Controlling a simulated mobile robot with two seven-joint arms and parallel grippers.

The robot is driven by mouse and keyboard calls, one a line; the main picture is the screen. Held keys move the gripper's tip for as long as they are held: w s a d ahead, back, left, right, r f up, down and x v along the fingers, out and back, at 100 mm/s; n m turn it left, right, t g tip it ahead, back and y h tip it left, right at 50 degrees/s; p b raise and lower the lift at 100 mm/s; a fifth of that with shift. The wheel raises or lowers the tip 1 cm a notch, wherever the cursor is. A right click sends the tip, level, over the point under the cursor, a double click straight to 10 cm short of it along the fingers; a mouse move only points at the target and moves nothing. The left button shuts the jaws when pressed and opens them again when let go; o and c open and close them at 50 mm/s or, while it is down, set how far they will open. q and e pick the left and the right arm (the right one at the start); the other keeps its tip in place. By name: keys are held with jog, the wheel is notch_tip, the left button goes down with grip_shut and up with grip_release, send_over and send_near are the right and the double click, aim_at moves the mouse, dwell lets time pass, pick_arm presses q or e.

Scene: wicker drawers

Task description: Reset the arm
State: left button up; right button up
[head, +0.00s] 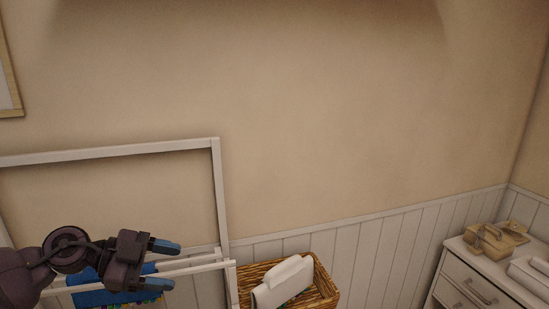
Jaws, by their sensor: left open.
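My left gripper (168,265) is at the lower left, in front of a white frame rack (219,190). Its two blue-tipped fingers point right and stand apart with nothing seen between them. My left arm comes in from the lower left corner and hides part of the rack. My right arm and gripper are not in this view.
A blue cloth (88,298) hangs on the rack behind my gripper. Right of it, a wicker basket (324,287) holds a white item (283,282). A white drawer cabinet (468,277) with a tan object (496,238) on top stands at the right. The wall is behind.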

pick_arm(q)
jog(key=s+a+f+n+t+y, duration=0.4)
jog(key=f+n+t+y, duration=0.15)
jog(key=n+y, duration=0.35)
jog(key=s+a+f+n+t+y, duration=0.45)
jog(key=f+n+y, duration=0.2)
jog(key=n, duration=0.45)
jog(key=s+d+f+g+h, duration=0.1)
jog(key=s+f+g, duration=0.4)
jog(key=s, duration=0.4)
jog(key=s+d+f+g, duration=0.1)
jog(key=s+f+g, duration=0.4)
jog(key=s, duration=0.4)
jog(key=w+f+t+b, duration=0.3)
jog(key=f+b, duration=0.2)
jog(key=f, duration=0.5)
jog(key=w+f+t+b, duration=0.4)
jog(key=f+b, duration=0.1)
jog(key=f, duration=0.6)
jog(key=shift+a+f+m+t+h, duration=0.2)
jog(key=shift+m+t+h, duration=0.1)
jog(key=shift+h, duration=0.15)
